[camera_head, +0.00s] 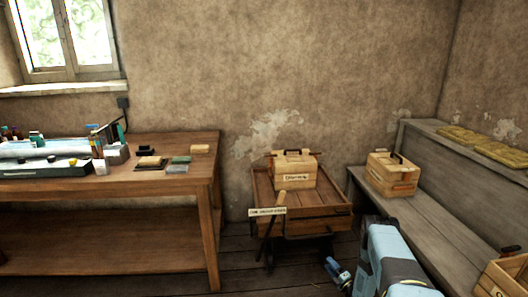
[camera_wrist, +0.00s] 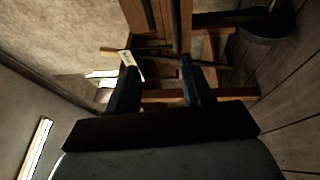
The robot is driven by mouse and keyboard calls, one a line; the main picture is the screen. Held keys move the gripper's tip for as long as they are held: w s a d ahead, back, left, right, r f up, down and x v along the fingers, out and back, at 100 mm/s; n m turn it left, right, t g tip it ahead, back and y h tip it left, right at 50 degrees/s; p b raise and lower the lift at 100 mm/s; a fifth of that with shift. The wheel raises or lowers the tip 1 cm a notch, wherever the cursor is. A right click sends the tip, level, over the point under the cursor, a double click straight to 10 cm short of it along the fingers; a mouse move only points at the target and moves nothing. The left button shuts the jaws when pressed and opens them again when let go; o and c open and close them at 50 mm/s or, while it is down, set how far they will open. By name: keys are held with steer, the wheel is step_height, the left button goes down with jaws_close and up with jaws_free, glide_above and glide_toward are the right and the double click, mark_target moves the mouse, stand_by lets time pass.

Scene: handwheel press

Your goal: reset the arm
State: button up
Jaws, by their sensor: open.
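My arm (camera_head: 392,262) shows at the bottom right of the head view, pale blue and low over the floor. My gripper (camera_head: 338,272) is at its left side, near the floor in front of the bench. In the wrist view my gripper (camera_wrist: 160,88) shows its two dark fingers apart with nothing held between them. Beyond the fingers are a wooden frame and a small pale label (camera_wrist: 131,66).
Another crate (camera_head: 390,182) sits on a grey bench (camera_head: 440,228). A cluttered wooden table (camera_head: 205,180) is at left. Floorboards between table and stand are clear.

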steer(key=w+d+r+m+g+h, duration=0.1)
steer(key=w+r+m+h, duration=0.1)
steer(key=w+r, duration=0.5)
steer(key=w+d+r+m+h, duration=0.1)
steer(key=w+r, duration=0.2)
steer(key=r, duration=0.7)
steer(key=w+d+r+m+g+h, duration=0.1)
steer(key=w+r+m+h, duration=0.1)
steer(key=w+r, duration=0.5)
steer(key=s+a+r+m+g+h, duration=0.1)
steer(key=s+r+m+h, duration=0.2)
steer(key=r, duration=1.3)
steer(key=s+r+m+g+h, duration=0.1)
steer(key=s+r+m, duration=0.3)
steer(key=r, duration=1.1)
steer(key=s+a+r+m+g+h, duration=0.1)
steer(key=s+a+r+m+g, duration=0.15)
steer(key=s+r, duration=0.8)
steer(key=s+a+r+m+g+h, duration=0.15)
steer(key=s+r+m, duration=0.4)
steer(key=s, duration=0.85)
steer(key=s+a+r+m+g+y, duration=0.1)
steer(key=s+a+m, duration=0.1)
steer(key=s, duration=1.4)
steer(key=s+a+r+m+g+y, duration=0.1)
steer(key=s+a, duration=0.3)
steer(key=s, duration=1.1)
steer(key=shift+s+a+m+g, duration=0.4)
steer(key=shift+m+g, duration=0.2)
steer(key=shift+g, duration=0.2)
